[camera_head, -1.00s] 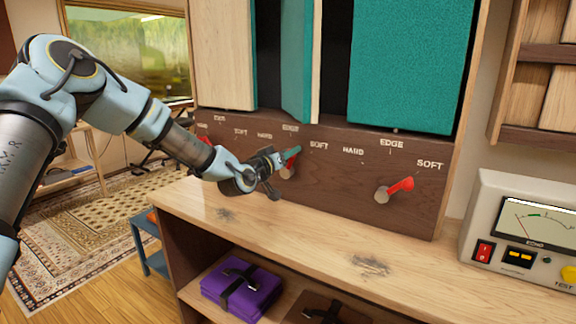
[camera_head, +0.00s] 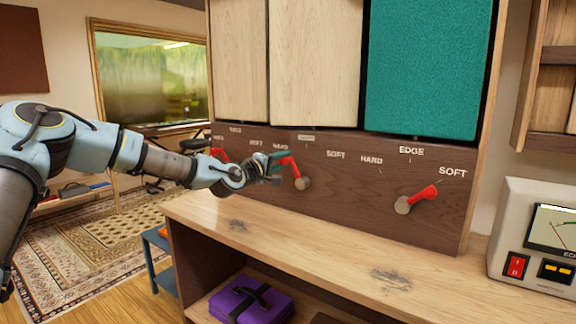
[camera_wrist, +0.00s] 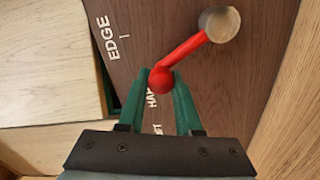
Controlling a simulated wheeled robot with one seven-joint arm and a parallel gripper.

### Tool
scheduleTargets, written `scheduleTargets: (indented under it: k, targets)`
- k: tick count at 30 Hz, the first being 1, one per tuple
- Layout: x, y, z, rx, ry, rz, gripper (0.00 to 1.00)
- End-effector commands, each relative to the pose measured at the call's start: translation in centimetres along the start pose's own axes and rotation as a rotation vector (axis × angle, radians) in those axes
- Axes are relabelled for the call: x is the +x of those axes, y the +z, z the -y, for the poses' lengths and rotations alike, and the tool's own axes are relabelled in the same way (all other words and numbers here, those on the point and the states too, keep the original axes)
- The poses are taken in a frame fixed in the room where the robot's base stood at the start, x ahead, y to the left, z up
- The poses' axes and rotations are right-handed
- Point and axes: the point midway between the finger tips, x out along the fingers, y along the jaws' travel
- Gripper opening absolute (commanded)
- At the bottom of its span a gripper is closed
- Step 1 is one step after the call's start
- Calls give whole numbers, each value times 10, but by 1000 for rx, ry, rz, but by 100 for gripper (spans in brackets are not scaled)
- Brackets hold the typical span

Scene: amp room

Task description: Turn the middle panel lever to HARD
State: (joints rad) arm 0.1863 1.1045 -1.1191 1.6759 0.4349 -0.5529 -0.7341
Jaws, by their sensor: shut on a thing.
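The middle panel lever (camera_head: 291,169) is red with a round metal hub, on the brown label board (camera_head: 340,205). Its arm points up and left, toward the middle HARD label (camera_head: 280,146). My gripper (camera_head: 277,163) is at the lever's free end. In the wrist view, the green fingers of my gripper (camera_wrist: 171,88) are shut on the red knob of the middle lever (camera_wrist: 185,55), and the HARD label (camera_wrist: 152,95) shows partly between them. The middle panel (camera_head: 315,60) above shows a flat light wood face.
The right lever (camera_head: 420,198) points toward SOFT under a teal panel (camera_head: 425,65). The left lever (camera_head: 219,154) is red and partly hidden by my arm. A wooden shelf top (camera_head: 330,245) lies below, with a meter box (camera_head: 540,240) at its right.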

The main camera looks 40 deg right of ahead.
Motion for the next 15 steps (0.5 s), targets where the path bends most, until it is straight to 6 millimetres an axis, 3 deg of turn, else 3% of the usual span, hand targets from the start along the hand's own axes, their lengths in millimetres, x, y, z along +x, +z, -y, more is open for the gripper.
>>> scheduleTargets:
  k: [3,15]
  targets:
    - [0,0,12,-87,-4,7,0]
    - [0,-7,20,-243,-5,10,0]
